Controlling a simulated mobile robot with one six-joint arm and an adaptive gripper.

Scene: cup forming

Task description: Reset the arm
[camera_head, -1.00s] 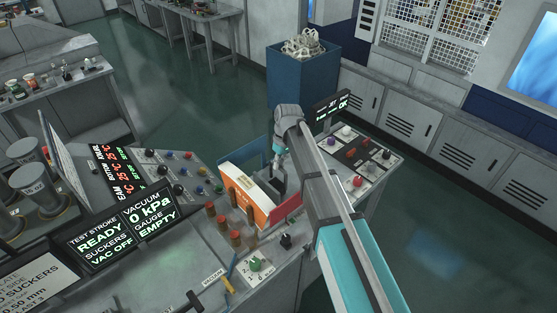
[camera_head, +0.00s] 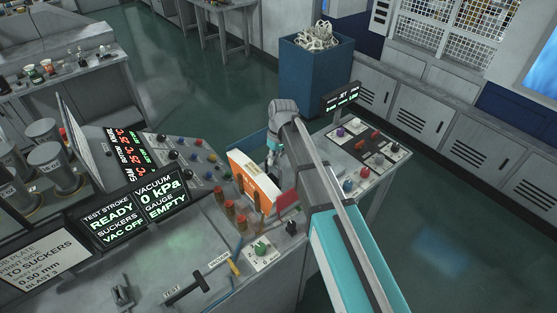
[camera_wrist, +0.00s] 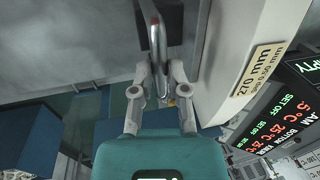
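My gripper (camera_head: 272,157) hangs at the end of my arm, just behind a white and orange box (camera_head: 256,180) on the console in the head view. In the wrist view my gripper's two grey fingers (camera_wrist: 161,68) stand apart, with a shiny metal bar (camera_wrist: 156,35) showing between them. I cannot tell whether they touch the bar. The box's pale side with a "270 mm" label (camera_wrist: 258,70) lies close to the right of the fingers. In the head view the fingertips are small and partly hidden.
A sloped console display (camera_head: 130,215) reads READY, VAC OFF, 0 kPa and EMPTY. Several brown posts (camera_head: 229,210) and a red plate (camera_head: 287,200) stand near the box. A button panel (camera_head: 365,152) lies right of my arm. A blue bin (camera_head: 316,75) stands behind; floor between is open.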

